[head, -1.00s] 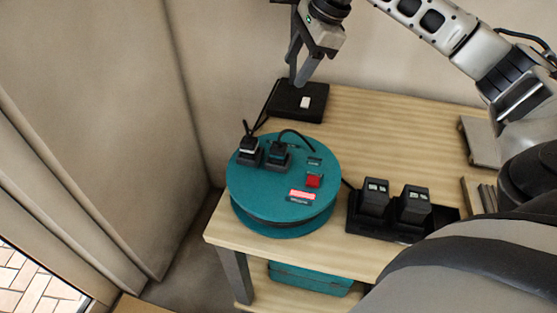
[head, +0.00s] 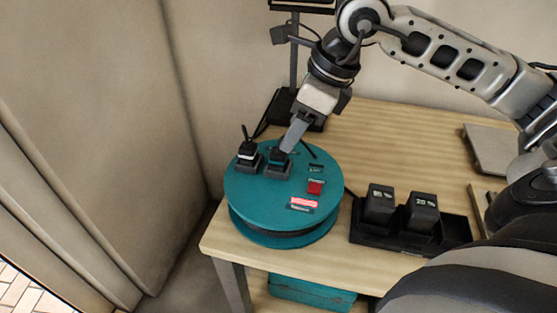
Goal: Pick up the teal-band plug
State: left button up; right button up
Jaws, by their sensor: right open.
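The teal-band plug (head: 278,165) is a dark plug sitting in a socket on top of the teal cable reel (head: 262,203), right of a similar plug with a white band (head: 247,151). My right gripper (head: 288,149) comes down from the upper right, its fingertips at the top of the teal-band plug. It is open; the fingers overlap in this view and partly hide the plug and its cable. Whether they touch the plug I cannot tell. My left gripper is not in view.
The reel stands on a wooden table (head: 370,137), near its left corner. It also bears a red switch (head: 315,187). A black charger with two batteries (head: 380,203) stands to its right. A dark stand (head: 294,65) rises behind the reel. A teal box (head: 308,293) lies below.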

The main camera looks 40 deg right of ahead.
aim_at(279, 151)
jog(key=shift+x, duration=1.05)
jog(key=x, duration=0.4)
jog(key=shift+w+d+f, duration=0.1)
jog(key=shift+w+d, duration=0.1)
jog(key=shift+w, duration=0.1)
grip_shut()
